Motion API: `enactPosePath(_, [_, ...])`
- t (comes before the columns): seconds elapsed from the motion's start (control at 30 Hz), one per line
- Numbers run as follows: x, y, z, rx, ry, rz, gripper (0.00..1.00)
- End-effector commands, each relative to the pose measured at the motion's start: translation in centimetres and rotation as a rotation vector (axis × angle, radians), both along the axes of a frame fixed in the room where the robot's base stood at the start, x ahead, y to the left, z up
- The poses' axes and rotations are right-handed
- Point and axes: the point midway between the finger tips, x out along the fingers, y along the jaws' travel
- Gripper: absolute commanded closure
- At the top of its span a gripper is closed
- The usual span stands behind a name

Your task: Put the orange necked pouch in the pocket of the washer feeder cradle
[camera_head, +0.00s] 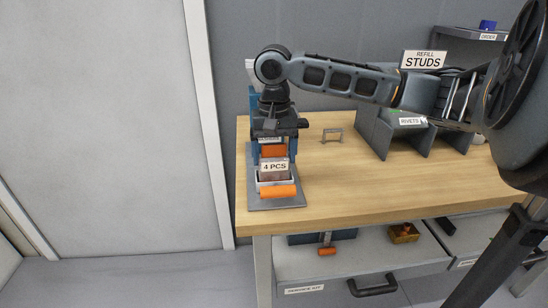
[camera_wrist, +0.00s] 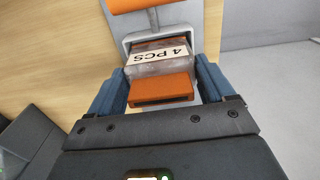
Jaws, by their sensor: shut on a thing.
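The pouch is clear with a "4 PCS" label (camera_head: 274,168) and an orange neck (camera_head: 273,151). My gripper (camera_head: 270,146) points down and is shut on the orange neck. In the wrist view the neck (camera_wrist: 162,90) lies between the two blue fingers, with the labelled body (camera_wrist: 160,55) beyond it. The washer feeder cradle has a grey base plate (camera_head: 293,201), a light metal pocket frame and an orange roller-like bar (camera_head: 268,191) at the front. The pouch's lower end appears inside the pocket frame (camera_wrist: 128,40); its depth is hidden.
The cradle stands at the wooden table's (camera_head: 340,192) left end. Grey bins marked "RIVETS" (camera_head: 378,130) and a small grey bracket (camera_head: 332,134) stand to the right. An open drawer (camera_head: 350,262) below holds several items. The table's front middle is clear.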

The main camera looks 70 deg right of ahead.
Motion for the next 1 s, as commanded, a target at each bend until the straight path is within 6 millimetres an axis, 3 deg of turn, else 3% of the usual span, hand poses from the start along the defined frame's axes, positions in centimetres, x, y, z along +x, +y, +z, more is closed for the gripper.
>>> enactPosePath(0.1, [-0.03, -0.02, -1.17, -0.001, 0.000, 0.000, 0.53])
enactPosePath(0.47, [0.00, 0.01, -1.56, 0.000, -0.001, 0.001, 0.53])
enactPosePath(0.5, [0.00, 0.01, -1.61, 0.000, -0.001, 0.001, 0.17])
enactPosePath(0.7, [0.00, -0.01, -1.55, -0.001, -0.001, 0.001, 0.00])
enactPosePath(1.0, [0.00, -0.05, -1.07, -0.003, -0.001, 0.001, 0.00])
